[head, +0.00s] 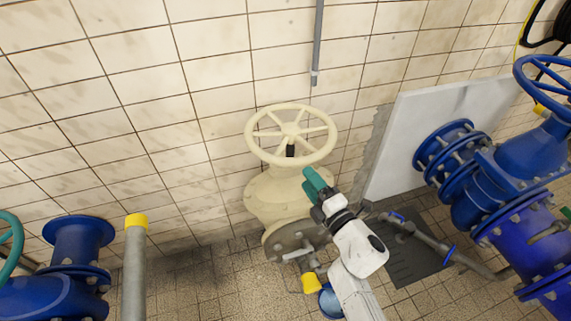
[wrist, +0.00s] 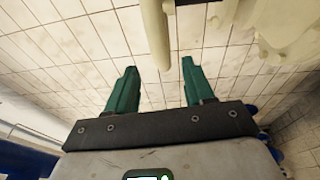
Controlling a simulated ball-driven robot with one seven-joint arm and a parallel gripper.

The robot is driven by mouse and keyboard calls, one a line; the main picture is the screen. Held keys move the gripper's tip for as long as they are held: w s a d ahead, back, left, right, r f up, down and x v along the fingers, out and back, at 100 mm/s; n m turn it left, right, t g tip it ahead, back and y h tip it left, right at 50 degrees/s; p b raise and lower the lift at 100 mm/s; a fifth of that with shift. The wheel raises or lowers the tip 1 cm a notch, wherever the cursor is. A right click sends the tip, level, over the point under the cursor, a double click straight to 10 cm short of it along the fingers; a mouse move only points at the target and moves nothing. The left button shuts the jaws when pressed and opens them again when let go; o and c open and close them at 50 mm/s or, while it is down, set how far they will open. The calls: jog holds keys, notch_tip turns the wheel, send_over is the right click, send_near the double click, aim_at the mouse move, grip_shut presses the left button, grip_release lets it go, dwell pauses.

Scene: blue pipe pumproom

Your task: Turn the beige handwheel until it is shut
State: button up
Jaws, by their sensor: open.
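The beige handwheel (head: 291,129) is a spoked ring on top of a beige valve body (head: 276,196) by the tiled wall. My gripper (head: 311,175), with green fingers, is just below the wheel's front right rim in the head view. In the wrist view the two fingers of my gripper (wrist: 159,66) are apart. A beige bar of the handwheel (wrist: 155,32) reaches down into the gap between the fingertips in the picture. I cannot tell whether it touches a finger. The head view shows the fingers overlapping, so their gap is hidden there.
A blue valve with a blue handwheel (head: 545,75) and blue pipes stands at the right, beside a pale panel (head: 440,125). A blue pipe (head: 78,245) and a grey post with a yellow cap (head: 136,222) stand at the left. A grey conduit (head: 317,45) runs down the wall.

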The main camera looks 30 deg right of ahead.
aim_at(293, 162)
jog(key=w+b, duration=0.1)
jog(key=w, duration=0.3)
jog(key=w+b, duration=0.1)
jog(key=w, duration=0.3)
jog(key=shift+w+d+r, duration=0.1)
jog(key=shift+w+d, duration=0.1)
jog(key=shift+w+d+r+b, duration=0.1)
jog(key=shift+w+r+b, duration=0.15)
jog(key=shift+w, duration=0.45)
jog(key=shift+f, duration=0.1)
grip_shut()
